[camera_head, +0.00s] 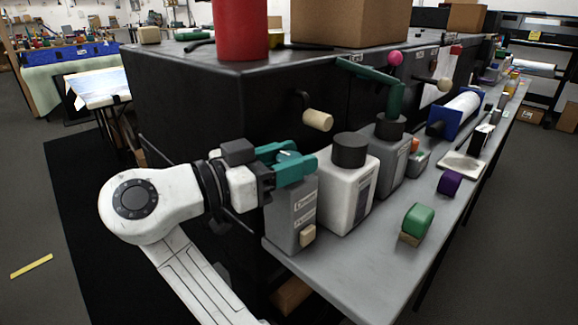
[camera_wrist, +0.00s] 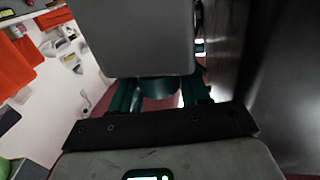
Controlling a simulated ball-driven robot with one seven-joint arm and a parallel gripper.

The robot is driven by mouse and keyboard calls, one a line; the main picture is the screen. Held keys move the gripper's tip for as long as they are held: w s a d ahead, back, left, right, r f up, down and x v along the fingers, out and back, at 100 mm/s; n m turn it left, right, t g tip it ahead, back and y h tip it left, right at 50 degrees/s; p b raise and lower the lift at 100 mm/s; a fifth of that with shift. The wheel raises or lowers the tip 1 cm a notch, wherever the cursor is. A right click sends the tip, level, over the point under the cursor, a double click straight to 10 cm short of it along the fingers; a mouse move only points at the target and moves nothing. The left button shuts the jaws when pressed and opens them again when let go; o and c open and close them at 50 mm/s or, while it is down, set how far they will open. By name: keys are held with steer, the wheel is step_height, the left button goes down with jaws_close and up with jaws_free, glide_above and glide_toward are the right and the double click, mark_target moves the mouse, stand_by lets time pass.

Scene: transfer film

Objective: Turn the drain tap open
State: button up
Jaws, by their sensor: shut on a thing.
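My gripper (camera_head: 300,164) has teal fingers and is over the top of the front grey container (camera_head: 290,214). In the wrist view the fingers (camera_wrist: 160,95) are on either side of a dark teal round part (camera_wrist: 160,88), and the gripper is shut on it. A grey block-like body (camera_wrist: 135,38) hides much of that part. A tap with a beige handle (camera_head: 318,120) sticks out of the black cabinet, behind and apart from the gripper. I cannot tell which fitting is the drain tap.
A white bottle (camera_head: 349,190) with a dark cap stands close right of the grey container, with another grey bottle (camera_head: 391,160) behind. The black cabinet (camera_head: 215,105) is close behind the arm. A green roll (camera_head: 418,221) lies on the grey bench (camera_head: 370,265), whose front is clear.

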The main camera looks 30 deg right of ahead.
steer(key=shift+m+g, duration=0.4)
steer(key=shift+g, duration=0.2)
steer(key=o, duration=1)
steer(key=shift+c, duration=0.2)
steer(key=a, duration=1)
steer(key=shift+s+a+b, duration=0.15)
steer(key=shift+a+b, duration=0.15)
steer(key=shift+a, duration=0.05)
